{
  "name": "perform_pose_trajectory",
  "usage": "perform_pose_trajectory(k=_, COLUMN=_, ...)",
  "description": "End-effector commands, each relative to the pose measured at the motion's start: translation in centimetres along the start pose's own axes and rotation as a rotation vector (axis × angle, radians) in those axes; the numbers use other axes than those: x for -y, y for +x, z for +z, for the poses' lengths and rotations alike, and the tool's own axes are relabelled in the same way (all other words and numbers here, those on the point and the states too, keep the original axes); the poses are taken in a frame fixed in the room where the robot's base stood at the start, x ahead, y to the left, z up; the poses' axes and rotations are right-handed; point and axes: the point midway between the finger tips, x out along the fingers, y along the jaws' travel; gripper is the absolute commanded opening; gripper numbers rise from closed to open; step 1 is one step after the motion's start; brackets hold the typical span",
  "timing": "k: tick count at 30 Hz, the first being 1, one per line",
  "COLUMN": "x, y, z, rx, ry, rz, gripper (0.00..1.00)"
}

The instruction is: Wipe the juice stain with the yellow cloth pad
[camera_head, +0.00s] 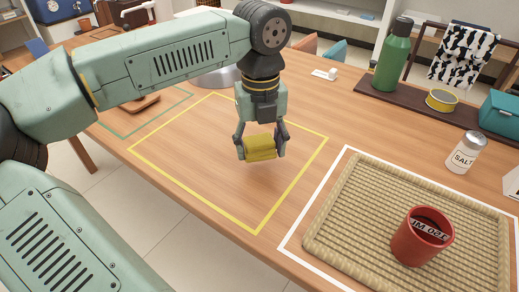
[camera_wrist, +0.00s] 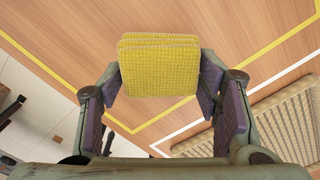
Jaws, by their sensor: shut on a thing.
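My gripper (camera_head: 260,147) is shut on the yellow cloth pad (camera_head: 260,148). It holds the pad above the wooden table, inside the yellow outlined rectangle. A shadow lies on the table below the pad, and a gap seems to show between them. In the wrist view the pad (camera_wrist: 159,65) sits between the two fingers and looks folded in layers. I see no juice stain in either view; the table inside the yellow outline looks clean where it shows. Part of it is hidden behind my arm and gripper.
A woven mat (camera_head: 340,213) with a red mug (camera_head: 422,238) lies inside a white outline at the right. A green bottle (camera_head: 391,62) and a yellow tin (camera_head: 441,100) stand on a dark tray at the back. The table's front edge is near.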

Motion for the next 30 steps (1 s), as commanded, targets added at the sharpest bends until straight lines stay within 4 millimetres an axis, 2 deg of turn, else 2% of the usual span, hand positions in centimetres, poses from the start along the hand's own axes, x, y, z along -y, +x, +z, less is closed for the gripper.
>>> perform_pose_trajectory(k=1, x=0.1, y=-0.8, z=0.1, rx=0.001, ry=0.001, rz=0.0, gripper=0.32)
perform_pose_trajectory(k=12, x=0.5, y=-4.0, z=0.3, rx=0.0, ry=0.012, rz=-0.001, gripper=0.32)
perform_pose_trajectory(k=30, x=0.5, y=-4.2, z=0.4, rx=0.0, ry=0.014, rz=0.0, gripper=0.32)
